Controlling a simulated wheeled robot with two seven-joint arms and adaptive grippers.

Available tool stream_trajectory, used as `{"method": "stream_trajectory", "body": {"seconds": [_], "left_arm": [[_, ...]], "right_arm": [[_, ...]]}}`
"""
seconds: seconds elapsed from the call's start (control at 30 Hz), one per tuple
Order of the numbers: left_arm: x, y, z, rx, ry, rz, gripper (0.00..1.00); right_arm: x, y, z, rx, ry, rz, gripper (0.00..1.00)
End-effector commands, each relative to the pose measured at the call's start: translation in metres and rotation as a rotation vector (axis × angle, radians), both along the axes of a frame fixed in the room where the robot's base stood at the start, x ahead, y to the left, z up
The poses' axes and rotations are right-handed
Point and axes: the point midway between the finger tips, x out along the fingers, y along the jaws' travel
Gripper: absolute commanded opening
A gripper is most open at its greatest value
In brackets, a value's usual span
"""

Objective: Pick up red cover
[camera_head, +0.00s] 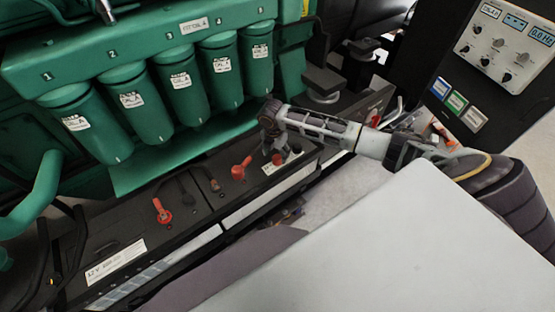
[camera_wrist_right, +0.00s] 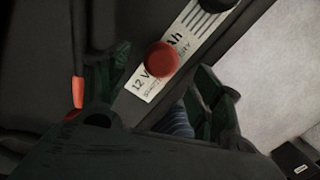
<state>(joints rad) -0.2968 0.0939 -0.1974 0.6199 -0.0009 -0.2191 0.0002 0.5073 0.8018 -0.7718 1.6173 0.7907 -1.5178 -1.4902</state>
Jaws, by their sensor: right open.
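A round red cover (camera_head: 278,158) sits on the top of a black battery (camera_head: 215,195) by its right end. My right gripper (camera_head: 271,146) reaches in from the right, over the battery at the cover. In the wrist view its two dark fingers (camera_wrist_right: 158,88) are spread, one on each side of the cover's line, with nothing held. Whether they touch the cover cannot be told. My left gripper is not in view.
Other red terminal pieces (camera_head: 241,170) and a red clamp (camera_head: 163,212) sit farther left along the batteries. Green engine filters (camera_head: 182,92) overhang behind. A control panel (camera_head: 508,40) stands at the upper right. Pale floor (camera_head: 335,187) shows in front of the batteries.

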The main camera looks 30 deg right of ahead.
Motion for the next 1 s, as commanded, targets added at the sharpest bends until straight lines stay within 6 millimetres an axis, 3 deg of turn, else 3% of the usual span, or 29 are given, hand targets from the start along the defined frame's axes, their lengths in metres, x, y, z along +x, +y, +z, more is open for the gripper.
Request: {"method": "stream_trajectory", "body": {"seconds": [0.4, 0.9, 1.0], "left_arm": [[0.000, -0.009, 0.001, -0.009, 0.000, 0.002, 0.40], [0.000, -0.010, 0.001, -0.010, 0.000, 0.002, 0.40], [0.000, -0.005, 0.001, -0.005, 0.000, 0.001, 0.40]], "right_arm": [[0.003, -0.007, -0.039, 0.000, 0.001, 0.000, 0.66], [0.003, -0.007, -0.041, 0.000, 0.001, 0.000, 0.66], [0.003, -0.007, -0.041, 0.000, 0.001, 0.000, 0.54]]}}
